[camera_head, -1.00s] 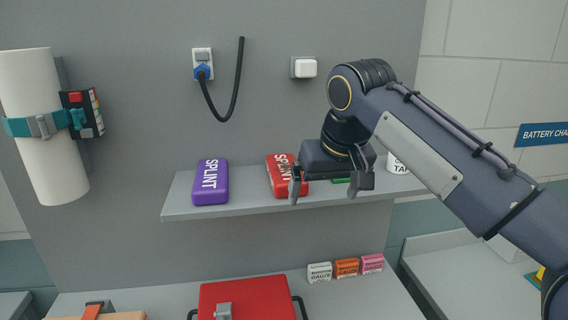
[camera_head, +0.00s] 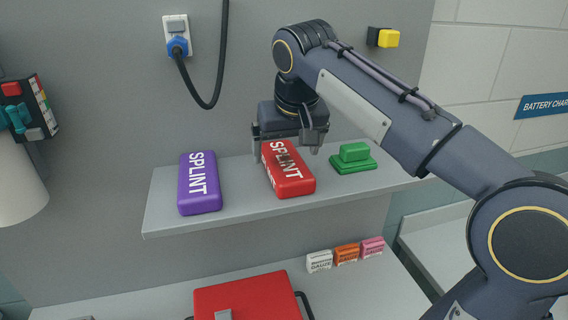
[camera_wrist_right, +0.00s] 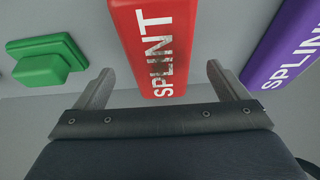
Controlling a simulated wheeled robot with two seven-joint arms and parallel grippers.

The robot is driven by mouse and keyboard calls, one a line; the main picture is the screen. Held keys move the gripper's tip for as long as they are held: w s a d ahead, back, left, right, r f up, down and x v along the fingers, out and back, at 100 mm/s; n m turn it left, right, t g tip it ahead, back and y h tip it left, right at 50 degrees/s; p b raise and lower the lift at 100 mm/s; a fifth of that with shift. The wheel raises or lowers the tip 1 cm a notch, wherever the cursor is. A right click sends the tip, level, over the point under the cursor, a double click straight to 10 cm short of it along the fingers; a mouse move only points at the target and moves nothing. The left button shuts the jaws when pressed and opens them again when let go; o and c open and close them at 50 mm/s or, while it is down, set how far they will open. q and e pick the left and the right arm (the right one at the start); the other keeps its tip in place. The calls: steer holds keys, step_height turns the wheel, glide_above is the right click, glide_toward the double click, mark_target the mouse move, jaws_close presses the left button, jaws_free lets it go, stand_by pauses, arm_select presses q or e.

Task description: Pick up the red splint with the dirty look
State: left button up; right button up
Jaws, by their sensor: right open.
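The red splint (camera_head: 288,170), a red block with white lettering and dark smudges, lies on the grey shelf (camera_head: 245,205). My right gripper (camera_head: 288,150) is open and empty at its far end, with one finger toward each side. In the right wrist view the red splint (camera_wrist_right: 155,45) shows between and beyond the two open fingers (camera_wrist_right: 162,85). My left gripper is not in view.
A purple splint (camera_head: 200,183) lies left of the red one. A green stepped block (camera_head: 353,160) sits to the right. Below are a red case (camera_head: 250,298) and small gauze boxes (camera_head: 346,254). A black cable (camera_head: 205,98) hangs on the wall.

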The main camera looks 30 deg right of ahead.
mark_target(285, 158)
steer(key=shift+x, duration=1.95)
steer(key=shift+w, duration=0.1)
steer(key=c, duration=1.1)
steer(key=shift+r, duration=0.1)
